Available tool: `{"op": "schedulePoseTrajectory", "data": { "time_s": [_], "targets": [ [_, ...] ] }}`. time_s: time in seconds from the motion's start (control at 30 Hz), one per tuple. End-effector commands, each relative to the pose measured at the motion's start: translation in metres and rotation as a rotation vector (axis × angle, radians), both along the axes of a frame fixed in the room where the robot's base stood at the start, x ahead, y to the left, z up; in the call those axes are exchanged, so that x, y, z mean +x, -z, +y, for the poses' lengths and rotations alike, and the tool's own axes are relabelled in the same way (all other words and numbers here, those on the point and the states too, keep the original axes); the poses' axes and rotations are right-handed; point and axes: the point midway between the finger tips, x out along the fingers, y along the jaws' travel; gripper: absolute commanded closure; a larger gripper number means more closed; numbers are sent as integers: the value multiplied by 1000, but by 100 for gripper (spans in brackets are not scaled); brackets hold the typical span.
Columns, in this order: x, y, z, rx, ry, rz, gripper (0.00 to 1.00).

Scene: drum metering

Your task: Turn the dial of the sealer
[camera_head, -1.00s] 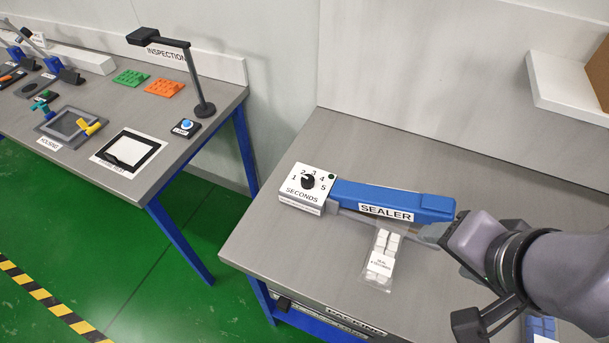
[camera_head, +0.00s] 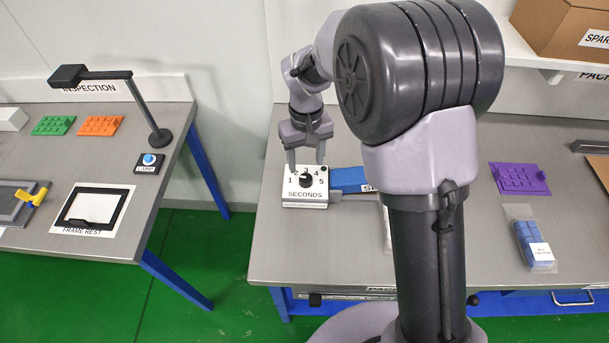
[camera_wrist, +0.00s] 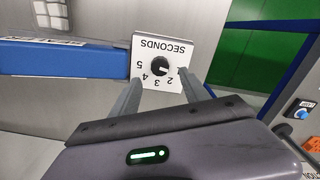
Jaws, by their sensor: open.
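The sealer's dial (camera_head: 306,180) is a round black knob on a white box marked SECONDS, with numbers 1 to 5 around it. In the wrist view the dial (camera_wrist: 158,66) has a light mark that seems to point toward the low numbers; the exact one is hard to read. The sealer's blue arm (camera_head: 348,179) extends right from the box and is partly hidden behind my arm; it also shows in the wrist view (camera_wrist: 65,59). My gripper (camera_head: 306,163) is open and empty, pointing down near the box's numbered face. In the wrist view its fingers (camera_wrist: 160,79) lie either side of the dial's line, apart from it.
A purple tray (camera_head: 520,178) and a bag of blue pieces (camera_head: 530,240) lie on the bench to the right. A shelf with a cardboard box (camera_head: 565,30) is above. The inspection table (camera_head: 120,180) stands left, across a green-floored gap.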

Motion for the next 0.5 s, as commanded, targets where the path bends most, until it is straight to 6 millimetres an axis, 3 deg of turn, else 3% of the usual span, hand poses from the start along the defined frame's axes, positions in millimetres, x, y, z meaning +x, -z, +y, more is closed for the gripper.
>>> {"op": "schedulePoseTrajectory", "data": {
  "time_s": [0.03, 0.2, 0.5],
  "targets": [
    [-1, 18, 0, -1, 0, 3, 46],
    [0, 52, 0, 0, 1, 1, 46],
    [0, 64, 0, 0, 1, -1, 46]
  ]
}}
